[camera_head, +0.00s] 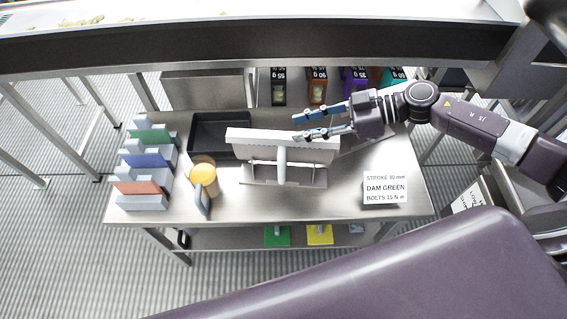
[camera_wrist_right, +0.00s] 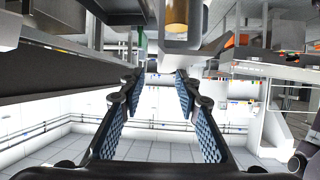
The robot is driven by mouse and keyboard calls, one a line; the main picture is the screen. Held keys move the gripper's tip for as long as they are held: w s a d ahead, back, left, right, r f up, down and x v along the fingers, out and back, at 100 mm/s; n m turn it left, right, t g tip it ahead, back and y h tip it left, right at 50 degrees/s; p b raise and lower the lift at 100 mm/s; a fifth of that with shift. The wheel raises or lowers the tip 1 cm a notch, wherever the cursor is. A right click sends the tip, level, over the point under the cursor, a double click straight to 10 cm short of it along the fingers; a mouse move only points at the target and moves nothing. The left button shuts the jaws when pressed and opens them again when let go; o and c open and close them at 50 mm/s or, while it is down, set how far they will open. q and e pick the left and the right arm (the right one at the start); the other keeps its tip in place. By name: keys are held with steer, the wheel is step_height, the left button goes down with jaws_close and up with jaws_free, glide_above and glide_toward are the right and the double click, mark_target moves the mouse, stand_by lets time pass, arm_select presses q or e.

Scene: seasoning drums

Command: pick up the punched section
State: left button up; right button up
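A long pale bar with small marks along its edge (camera_head: 260,136), which looks like the punched section, lies across a grey stand (camera_head: 257,181) on the steel table. My right gripper (camera_head: 294,126) is open, over or beside the right part of the bar. Its fingers are apart and point left, and I cannot tell whether the lower finger touches the bar. In the right wrist view, the gap between the blue-padded fingers (camera_wrist_right: 158,76) looks empty. My left gripper is not in view.
On the steel table (camera_head: 345,203) stand a black tray (camera_head: 207,150), a yellow-topped cup (camera_head: 203,174), racks with green, blue (camera_head: 150,160) and red plates, and a white sign (camera_head: 385,188). A beam (camera_head: 270,50) crosses behind.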

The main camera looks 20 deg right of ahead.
mark_target(287, 132)
steer(key=p+x, duration=0.1)
steer(key=x, duration=0.4)
steer(key=shift+s+f+p, duration=0.15)
steer(key=shift+s+p, duration=0.05)
steer(key=shift+p, duration=0.15)
steer(key=shift+w+a+f, duration=0.15)
steer(key=shift+a+f, duration=0.1)
steer(key=shift+a, duration=0.05)
jaws_close()
steer(key=shift+r, duration=0.1)
